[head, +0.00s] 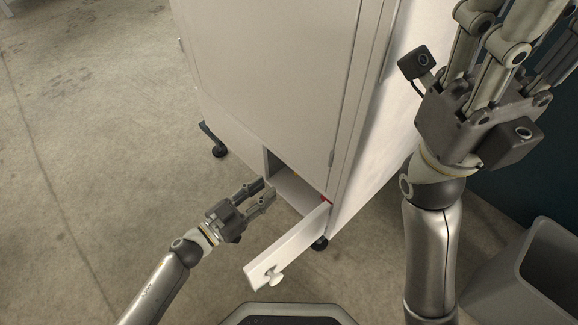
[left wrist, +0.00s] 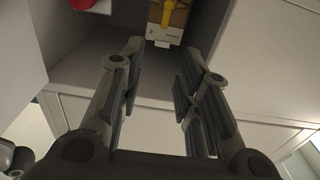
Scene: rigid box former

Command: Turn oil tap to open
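The oil tap appears to be the yellow handle (left wrist: 174,14) on a brown-and-white fitting inside the low cabinet compartment, at the top of the left wrist view. My left gripper (head: 268,190) is at the mouth of this compartment in the head view. Its two fingers also show in the left wrist view (left wrist: 163,65), spread apart with nothing between them; the handle is beyond the tips and apart from them. In the head view the compartment's inside is mostly hidden. My right gripper (head: 490,95) is raised at the upper right, its fingertips out of frame.
The tall grey cabinet (head: 265,70) stands on feet above a concrete floor. Its small lower door (head: 288,248), with a white knob, is swung open close to my left gripper. A red object (left wrist: 82,4) is inside the compartment. A grey bin (head: 530,270) stands at right.

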